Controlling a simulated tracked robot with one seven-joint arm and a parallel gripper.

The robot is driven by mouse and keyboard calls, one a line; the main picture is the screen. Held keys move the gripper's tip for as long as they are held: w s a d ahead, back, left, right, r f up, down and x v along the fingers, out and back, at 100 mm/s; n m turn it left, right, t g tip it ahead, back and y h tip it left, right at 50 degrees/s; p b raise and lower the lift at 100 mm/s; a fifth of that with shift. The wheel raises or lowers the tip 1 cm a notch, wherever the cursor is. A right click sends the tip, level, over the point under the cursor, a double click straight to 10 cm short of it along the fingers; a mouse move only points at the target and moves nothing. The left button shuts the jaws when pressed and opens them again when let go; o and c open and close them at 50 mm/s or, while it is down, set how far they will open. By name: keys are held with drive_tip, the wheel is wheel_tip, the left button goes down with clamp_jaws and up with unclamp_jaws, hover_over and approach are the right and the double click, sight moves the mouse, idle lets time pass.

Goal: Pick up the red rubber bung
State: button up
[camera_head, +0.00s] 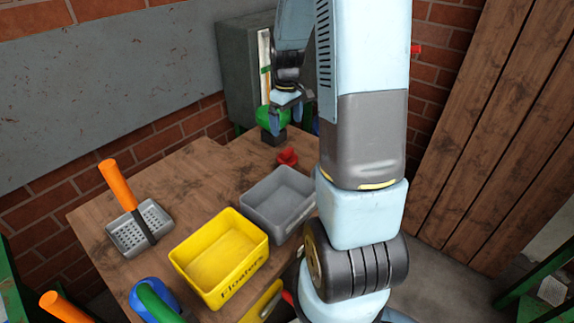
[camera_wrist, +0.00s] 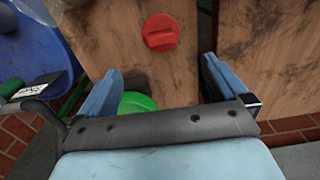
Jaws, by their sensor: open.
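The red rubber bung (camera_head: 287,157) lies on the wooden table (camera_head: 185,170) behind the grey tray in the head view. In the wrist view the bung (camera_wrist: 160,32) is a round red piece with a raised bar, at the top centre. It lies beyond the fingertips, roughly in line with the gap between them. My gripper (camera_head: 288,118) is above the far end of the table, behind the bung. In the wrist view my gripper (camera_wrist: 160,70) has its two blue fingers apart, with nothing held between them.
A green rounded object (camera_head: 265,118) is close by my gripper; it also shows in the wrist view (camera_wrist: 138,102). A dark block (camera_head: 273,136) stands below it. A grey tray (camera_head: 262,222), a yellow "Floaters" tray (camera_head: 190,282) and an orange-handled strainer (camera_head: 118,185) occupy the nearer table.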

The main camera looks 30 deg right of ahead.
sight(287, 150)
wheel_tip(287, 150, down, 12)
drive_tip(key=shift+s+f, duration=0.15)
drive_tip(key=shift+f, duration=0.1)
idle(0.5)
drive_tip(key=c, duration=1.5)
drive_tip(key=shift+r, duration=0.55)
wheel_tip(287, 150, up, 2)
drive_tip(key=shift+r, duration=0.25)
drive_tip(key=s+d+r, duration=0.2)
drive_tip(key=s+r, duration=0.7)
drive_tip(key=s, duration=0.5)
drive_tip(key=shift+r, duration=0.25)
